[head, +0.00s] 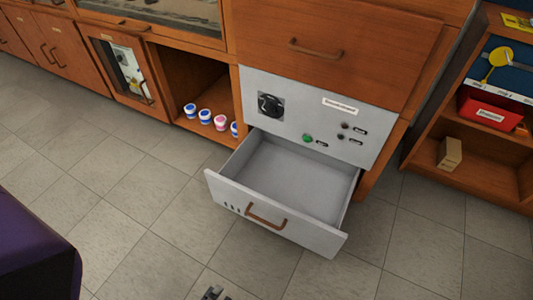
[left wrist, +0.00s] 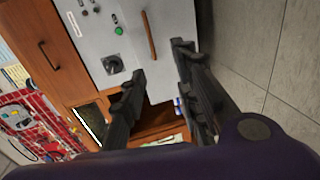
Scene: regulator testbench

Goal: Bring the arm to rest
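My left gripper (left wrist: 160,60) is open in the left wrist view. Its two dark fingers stand well apart with nothing between them. Beyond the fingertips are a grey panel and a brown handle (left wrist: 148,35), with no visible contact. In the head view a small dark gripper part (head: 215,293) shows at the bottom edge, in front of the drawer; most of it is cut off and I cannot tell whose it is. A purple and black part of my own body fills the lower left. My right gripper is not identifiable in either view.
The grey drawer (head: 277,216) stands pulled out and looks empty. Above it is a control panel (head: 318,112) with a black knob and green button. Several small cups (head: 205,116) stand in an open cubby. A shelf (head: 480,165) holds a red box. The tiled floor is clear.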

